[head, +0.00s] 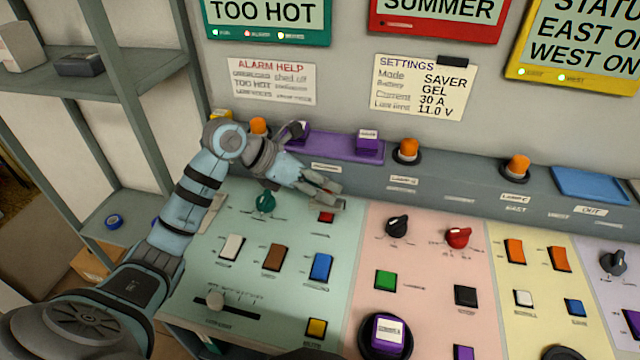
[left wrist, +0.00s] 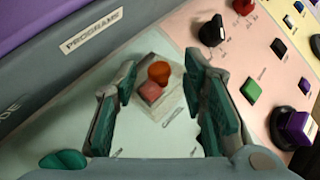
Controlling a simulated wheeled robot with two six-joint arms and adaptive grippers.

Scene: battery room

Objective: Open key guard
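What looks like the key guard (left wrist: 172,103) is a pale, see-through cover on the green panel section. In the left wrist view it stands over a red block, with an orange-red knob (left wrist: 159,72) at its top. In the head view the red part (head: 327,217) shows just below my left gripper (head: 322,186), which hides most of the cover. My left gripper, also in the left wrist view (left wrist: 160,75), is open. Its fingers are on either side of the guard, with visible gaps, and hold nothing. The guard appears closed. My right gripper is not in view.
A green knob (head: 263,203) is left of the gripper. White, brown and blue rockers (head: 321,267) are below. Black (head: 397,225) and red knobs (head: 458,237) are on the pink section. A purple tray (head: 335,146) and orange lamps (head: 408,148) line the ledge behind.

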